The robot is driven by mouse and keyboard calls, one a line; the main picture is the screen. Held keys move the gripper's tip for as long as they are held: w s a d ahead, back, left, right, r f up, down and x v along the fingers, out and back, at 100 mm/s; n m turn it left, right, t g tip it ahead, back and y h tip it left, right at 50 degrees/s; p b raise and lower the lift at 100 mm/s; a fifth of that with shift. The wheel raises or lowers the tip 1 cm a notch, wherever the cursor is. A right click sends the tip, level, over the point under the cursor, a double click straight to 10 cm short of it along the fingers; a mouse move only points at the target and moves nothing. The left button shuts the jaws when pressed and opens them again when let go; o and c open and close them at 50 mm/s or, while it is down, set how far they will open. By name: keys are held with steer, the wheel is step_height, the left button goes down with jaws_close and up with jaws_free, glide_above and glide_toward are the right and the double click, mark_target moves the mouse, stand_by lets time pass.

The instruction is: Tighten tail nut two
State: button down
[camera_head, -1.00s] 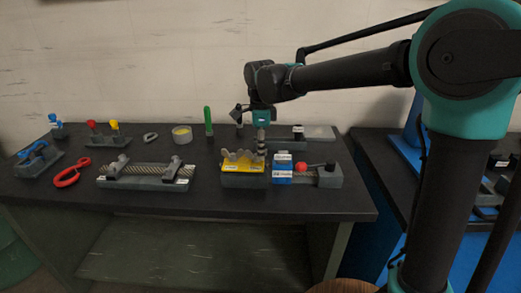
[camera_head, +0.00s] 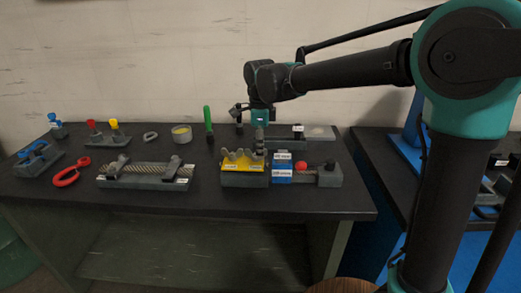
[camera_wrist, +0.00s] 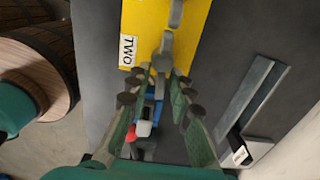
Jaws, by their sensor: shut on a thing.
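My gripper (camera_head: 259,146) points straight down over the right end of the yellow block (camera_head: 236,182). In the wrist view the yellow block (camera_wrist: 133,20) carries a white "TWO" label. My gripper (camera_wrist: 164,78) has its padded fingers closed around a grey nut (camera_wrist: 165,45) beside that label. The lower part of the nut and its seat are hard to make out. Another grey piece (camera_wrist: 176,12) stands farther along the block. In the head view, grey upright pieces (camera_head: 240,156) stand on the block, left of my gripper.
A blue labelled block (camera_head: 283,170) stands close right of the yellow block, with a red ball (camera_head: 300,165) beside it. A roped grey fixture (camera_head: 145,183) lies to the left. A green-handled tool (camera_head: 208,117) and a round tin (camera_head: 181,134) stand behind.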

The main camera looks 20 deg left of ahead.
steer(key=shift+a, duration=0.15)
steer(key=c, duration=1.6)
jaws_free()
steer(key=shift+c, duration=0.2)
steer(key=shift+r, duration=0.15)
step_height(320, 180, up, 12)
